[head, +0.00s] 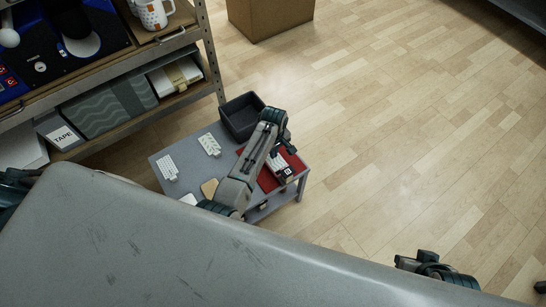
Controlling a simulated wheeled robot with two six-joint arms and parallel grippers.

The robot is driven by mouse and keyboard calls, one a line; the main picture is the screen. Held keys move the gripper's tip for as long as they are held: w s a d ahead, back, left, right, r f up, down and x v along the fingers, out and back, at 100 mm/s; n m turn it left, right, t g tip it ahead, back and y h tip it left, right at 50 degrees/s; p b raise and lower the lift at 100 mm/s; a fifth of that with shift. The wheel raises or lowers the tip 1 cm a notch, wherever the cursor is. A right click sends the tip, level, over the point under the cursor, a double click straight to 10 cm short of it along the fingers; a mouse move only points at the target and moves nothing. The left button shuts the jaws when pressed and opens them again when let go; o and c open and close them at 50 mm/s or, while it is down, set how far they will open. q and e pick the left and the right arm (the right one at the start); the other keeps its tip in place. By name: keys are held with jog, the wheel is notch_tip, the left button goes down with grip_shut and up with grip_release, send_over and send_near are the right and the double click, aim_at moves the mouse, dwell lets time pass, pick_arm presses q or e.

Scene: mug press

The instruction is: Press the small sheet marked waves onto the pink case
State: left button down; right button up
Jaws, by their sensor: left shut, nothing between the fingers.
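A small grey table (185,142) stands in the middle of the head view. A tan-pink flat piece (209,188), possibly the pink case, lies near the table's front, partly beside my arm. A white piece (188,199) lies next to it. My left gripper (291,150) is shut and empty, over the red mat (267,181) at the table's right. My right gripper is not visible.
A dark open bin (240,117) stands at the table's back edge. A white and black item (279,167) is by the red mat, partly hidden by my arm. A shelf rack (120,68) with boxes and mugs stands left. A cardboard box (268,16) is behind.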

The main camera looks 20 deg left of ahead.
pick_arm(q)
jog(key=shift+f+b, duration=0.5)
jog(key=shift+f, duration=0.35)
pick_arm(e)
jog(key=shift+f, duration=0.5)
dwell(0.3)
pick_arm(q)
jog(key=shift+s+f+p, duration=0.1)
jog(key=shift+p, duration=0.25)
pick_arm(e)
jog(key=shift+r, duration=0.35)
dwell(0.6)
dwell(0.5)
